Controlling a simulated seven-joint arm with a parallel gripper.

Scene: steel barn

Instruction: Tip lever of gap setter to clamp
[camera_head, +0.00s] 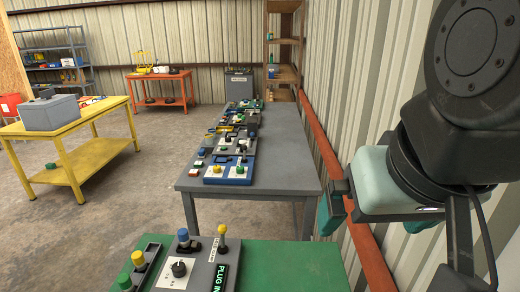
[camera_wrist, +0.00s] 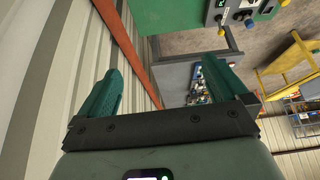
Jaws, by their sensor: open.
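No label reading gap setter is legible, so I cannot tell for certain which device it is. A grey panel box (camera_head: 198,262) marked "PLUG IN" stands on the green bench in front, with a yellow-topped lever (camera_head: 222,233), a blue-topped knob (camera_head: 184,237) and a black dial (camera_head: 179,268). To its left is a smaller grey unit (camera_head: 138,266) with yellow and green knobs. The panel box shows partly at the top of the wrist view (camera_wrist: 232,14). My gripper (camera_wrist: 162,70) is open and empty, raised right of the benches near the wall, apart from every device.
The green bench (camera_head: 285,258) has bare room right of the panel box. A grey table (camera_head: 290,165) behind carries several devices along its left side. A corrugated wall and orange rail (camera_head: 338,160) run along the right. A yellow table (camera_head: 95,122) stands left.

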